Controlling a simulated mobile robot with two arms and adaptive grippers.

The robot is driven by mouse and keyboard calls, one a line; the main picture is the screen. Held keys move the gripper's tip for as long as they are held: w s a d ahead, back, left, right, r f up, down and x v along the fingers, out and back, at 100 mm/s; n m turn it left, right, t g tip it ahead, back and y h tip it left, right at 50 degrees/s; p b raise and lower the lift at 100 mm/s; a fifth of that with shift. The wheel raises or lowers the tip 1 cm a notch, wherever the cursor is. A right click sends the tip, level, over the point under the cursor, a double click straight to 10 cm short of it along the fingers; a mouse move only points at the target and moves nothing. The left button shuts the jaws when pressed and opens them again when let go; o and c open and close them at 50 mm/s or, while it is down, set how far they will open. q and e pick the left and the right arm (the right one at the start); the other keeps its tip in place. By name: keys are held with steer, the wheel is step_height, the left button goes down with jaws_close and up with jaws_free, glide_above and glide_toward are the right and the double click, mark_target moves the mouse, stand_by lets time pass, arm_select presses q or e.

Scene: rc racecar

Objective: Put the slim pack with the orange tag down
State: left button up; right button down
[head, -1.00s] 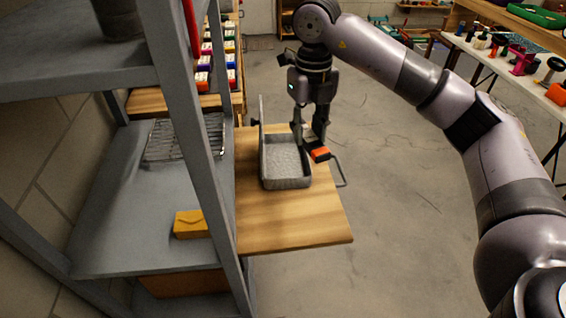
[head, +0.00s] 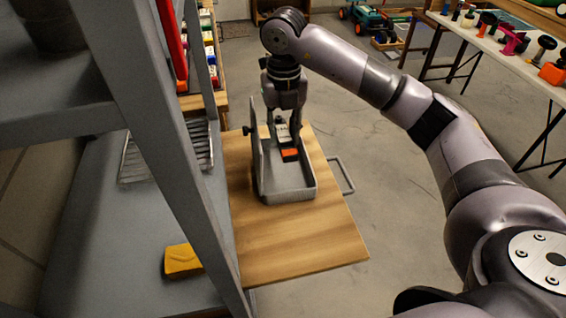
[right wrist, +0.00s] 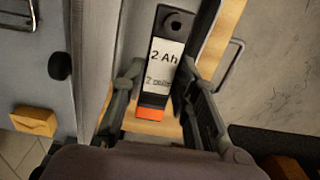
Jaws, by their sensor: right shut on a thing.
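The slim pack (head: 282,132) is dark with a white label and an orange end. My right gripper (head: 286,139) is shut on it, with a finger on each side. In the right wrist view the slim pack (right wrist: 159,68) shows "2 Ah" on its label, between the fingers of my right gripper (right wrist: 160,85). The pack is at a grey open case (head: 290,196) on a wooden board, with its orange end low and towards me. I cannot tell whether it touches the case floor. My left gripper is not in view.
The case's raised lid (head: 262,150) stands just left of the pack. The wooden board (head: 300,245) is bare in front. A grey shelf post (head: 160,150) rises at the left. A yellow pouch (head: 182,260) and a wire rack (head: 140,160) lie on the shelf.

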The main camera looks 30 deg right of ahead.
mark_target(284, 135)
step_height(284, 135, down, 4)
steer(key=shift+f, duration=0.15)
steer(key=shift+w+f, duration=0.1)
steer(key=shift+f, duration=1)
step_height(284, 135, down, 3)
steer(key=shift+f+p, duration=0.2)
steer(key=shift+p, duration=0.15)
steer(key=shift+f, duration=0.5)
steer(key=c, duration=1.2)
jaws_free()
steer(key=shift+c, duration=0.2)
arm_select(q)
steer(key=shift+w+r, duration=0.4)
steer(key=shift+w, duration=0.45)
